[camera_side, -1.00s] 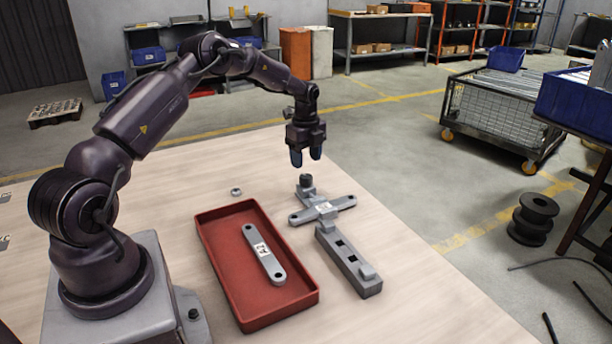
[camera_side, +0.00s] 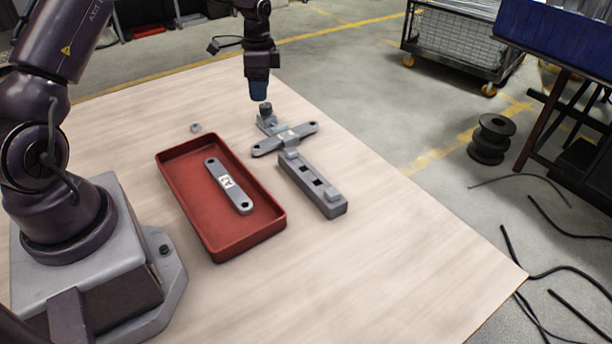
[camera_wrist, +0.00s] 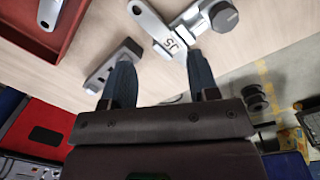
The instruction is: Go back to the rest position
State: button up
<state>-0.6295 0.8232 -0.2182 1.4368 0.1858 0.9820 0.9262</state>
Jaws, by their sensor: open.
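My gripper (camera_side: 259,90) hangs above the far end of the grey fixture (camera_side: 318,190), near the fixture's dark round knob (camera_side: 265,108). In the wrist view my gripper (camera_wrist: 160,78) has its two blue fingers apart, with nothing held between them. A flat grey bracket (camera_side: 297,137) with a label lies across the fixture. The fixture's knob (camera_wrist: 222,16) and the labelled bracket (camera_wrist: 162,28) also show in the wrist view. A second labelled bracket (camera_side: 229,184) lies in the red tray (camera_side: 222,250).
A small nut (camera_side: 196,128) lies on the pale table (camera_side: 400,270) behind the tray. The table's front right is clear. On the floor to the right are a black spool (camera_side: 491,140), loose cables and a wire-sided cart (camera_side: 460,40).

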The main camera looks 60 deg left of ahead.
jog(key=s+d+r+n+t, duration=0.6)
jog(key=s+d+r, duration=1.5)
jog(key=s+d, duration=0.1)
jog(key=shift+s+y, duration=0.15)
jog(key=shift+y, duration=0.15)
jog(key=shift+r, duration=0.1)
